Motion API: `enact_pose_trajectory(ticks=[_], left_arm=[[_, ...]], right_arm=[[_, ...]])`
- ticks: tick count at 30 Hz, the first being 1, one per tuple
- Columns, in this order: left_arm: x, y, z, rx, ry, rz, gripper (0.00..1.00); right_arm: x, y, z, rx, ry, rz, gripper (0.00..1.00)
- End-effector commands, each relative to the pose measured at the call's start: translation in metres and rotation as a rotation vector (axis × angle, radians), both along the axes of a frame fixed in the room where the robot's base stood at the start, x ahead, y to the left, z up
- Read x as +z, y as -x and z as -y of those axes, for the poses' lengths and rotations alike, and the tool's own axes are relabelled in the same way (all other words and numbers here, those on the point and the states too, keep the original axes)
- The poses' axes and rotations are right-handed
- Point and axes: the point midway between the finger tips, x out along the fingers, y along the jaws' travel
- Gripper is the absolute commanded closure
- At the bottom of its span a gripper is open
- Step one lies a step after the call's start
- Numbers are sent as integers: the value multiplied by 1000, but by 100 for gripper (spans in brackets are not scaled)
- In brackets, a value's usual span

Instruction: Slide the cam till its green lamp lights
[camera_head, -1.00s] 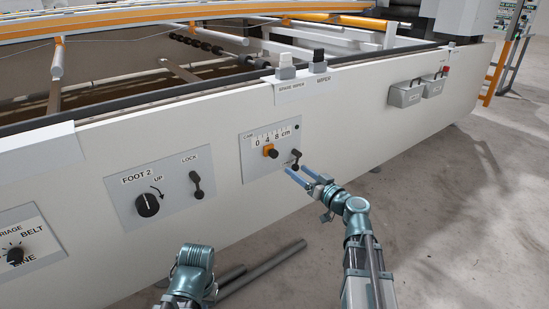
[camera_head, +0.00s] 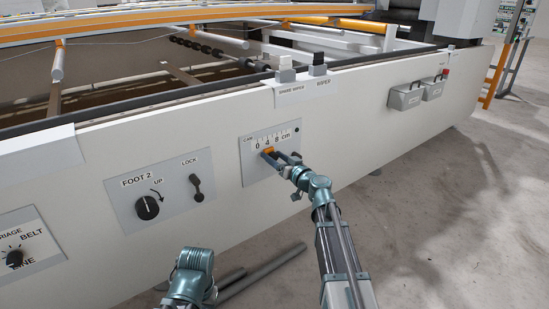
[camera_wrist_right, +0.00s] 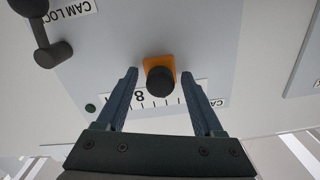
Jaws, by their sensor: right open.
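The cam slider, an orange block with a black knob (camera_wrist_right: 160,80), sits on its scale on the grey cam panel (camera_head: 250,171); the orange block also shows in the head view (camera_head: 268,150). A small round lamp (camera_wrist_right: 90,107) on the panel looks dark green and unlit. My right gripper (camera_head: 272,156) is open at the slider. In the wrist view its fingers (camera_wrist_right: 158,74) stand on either side of the knob, with gaps visible. The black cam lock lever (camera_wrist_right: 45,42) is at the upper left there; my gripper hides it in the head view.
To the left on the white machine side are the FOOT 2 knob (camera_head: 147,207), the LOCK lever (camera_head: 197,187) and a belt knob (camera_head: 14,258). Wiper switches (camera_head: 318,63) stand above the cam panel. Two grey boxes (camera_head: 405,95) hang further right. The floor in front is clear at right.

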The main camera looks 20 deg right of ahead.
Motion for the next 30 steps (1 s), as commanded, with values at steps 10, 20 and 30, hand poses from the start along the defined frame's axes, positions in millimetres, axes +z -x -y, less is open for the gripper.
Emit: enact_pose_trajectory(ticks=[10,20,30], left_arm=[[0,0,0,0,0,0,100],[0,0,0,0,0,0,100],[0,0,0,0,0,0,100]], right_arm=[[0,0,0,0,0,0,55],[0,0,0,0,0,0,100],[0,-5,10,-2,-1,0,100]])
